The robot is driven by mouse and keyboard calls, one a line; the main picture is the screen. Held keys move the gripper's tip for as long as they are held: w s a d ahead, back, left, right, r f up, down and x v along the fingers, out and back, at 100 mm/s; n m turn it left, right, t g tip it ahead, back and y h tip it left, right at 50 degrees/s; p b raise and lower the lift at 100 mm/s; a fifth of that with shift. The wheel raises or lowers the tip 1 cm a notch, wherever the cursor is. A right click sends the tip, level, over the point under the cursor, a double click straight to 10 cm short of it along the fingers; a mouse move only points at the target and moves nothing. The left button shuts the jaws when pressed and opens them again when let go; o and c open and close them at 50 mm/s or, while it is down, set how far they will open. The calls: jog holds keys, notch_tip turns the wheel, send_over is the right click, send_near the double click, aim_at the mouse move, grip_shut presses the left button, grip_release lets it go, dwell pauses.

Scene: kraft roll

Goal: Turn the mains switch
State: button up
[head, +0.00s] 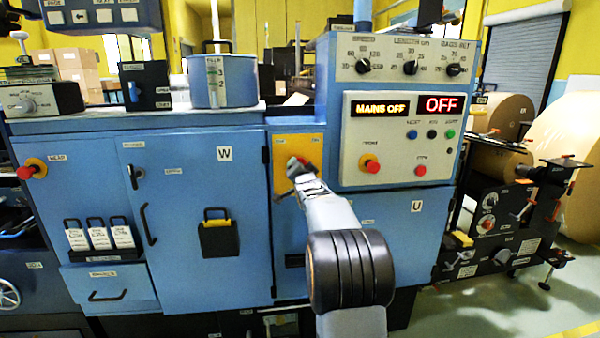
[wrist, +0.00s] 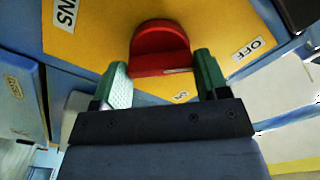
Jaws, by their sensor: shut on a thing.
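The mains switch is a red knob (wrist: 160,42) on a yellow plate (wrist: 95,30) (head: 285,147) on the blue cabinet front. In the wrist view, the plate has an OFF label (wrist: 247,49) at the right and a partly cut-off label ending in "NS" at the upper left. My gripper (wrist: 162,64) is shut on the red knob, with one green-padded finger on each side. In the head view my gripper (head: 300,172) reaches the plate and hides most of the knob. The lit display (head: 381,108) reads MAINS OFF, and the one beside it reads OFF.
Right of the plate is a pale control panel (head: 400,165) with a red button (head: 370,165) and small coloured buttons. Left is a blue door (head: 185,180) with a handle (head: 148,224) and a protruding black-and-yellow holder (head: 219,236). Paper rolls (head: 560,135) stand far right.

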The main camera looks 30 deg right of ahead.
jog(key=o, duration=0.9)
jog(key=shift+o, duration=0.2)
jog(key=v, duration=1.3)
jog(key=shift+s+a, duration=0.25)
jog(key=shift+s, duration=0.1)
